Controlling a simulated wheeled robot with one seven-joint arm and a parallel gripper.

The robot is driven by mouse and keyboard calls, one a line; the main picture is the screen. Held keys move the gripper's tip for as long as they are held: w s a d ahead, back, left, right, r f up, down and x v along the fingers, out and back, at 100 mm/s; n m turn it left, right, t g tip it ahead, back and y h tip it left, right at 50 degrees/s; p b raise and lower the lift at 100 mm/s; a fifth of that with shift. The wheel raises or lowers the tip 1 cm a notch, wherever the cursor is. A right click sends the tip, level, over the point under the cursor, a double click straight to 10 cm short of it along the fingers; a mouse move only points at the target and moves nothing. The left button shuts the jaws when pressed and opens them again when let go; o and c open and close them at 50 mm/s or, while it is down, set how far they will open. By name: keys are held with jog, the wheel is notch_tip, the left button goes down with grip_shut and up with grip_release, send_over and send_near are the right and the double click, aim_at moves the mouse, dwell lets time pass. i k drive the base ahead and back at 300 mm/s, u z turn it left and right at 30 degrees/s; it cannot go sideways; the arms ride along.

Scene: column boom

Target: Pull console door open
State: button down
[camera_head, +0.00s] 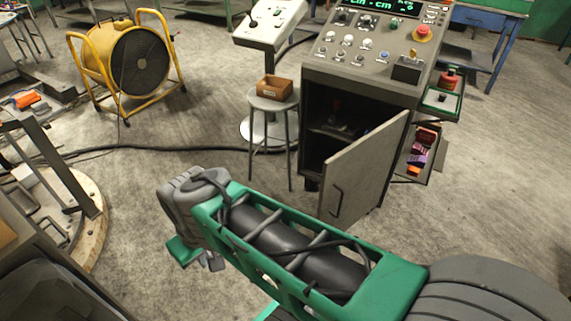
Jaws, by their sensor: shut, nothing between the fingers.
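The grey console (362,78) stands at the upper right with its control panel on top. Its door (362,168) is partly open, swung out toward me from the console's right side. A thin dark handle (337,200) is on the door's outer face near its free left edge. The dark interior shows shelves with small items. My gripper (212,262) is at lower left, partly hidden below my green arm. Its small grey fingers look shut and empty. It is apart from the door, to the left of it and well clear of the handle.
A stool (271,105) with a small wooden box (274,87) stands left of the console. A yellow fan (125,58) is at upper left, with a cable on the floor. Floor between stool and arm is clear.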

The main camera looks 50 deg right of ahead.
aim_at(353, 180)
jog(key=u, duration=0.15)
jog(key=i, duration=0.85)
jog(key=z, duration=0.6)
jog(key=i, duration=0.65)
jog(key=z, duration=0.65)
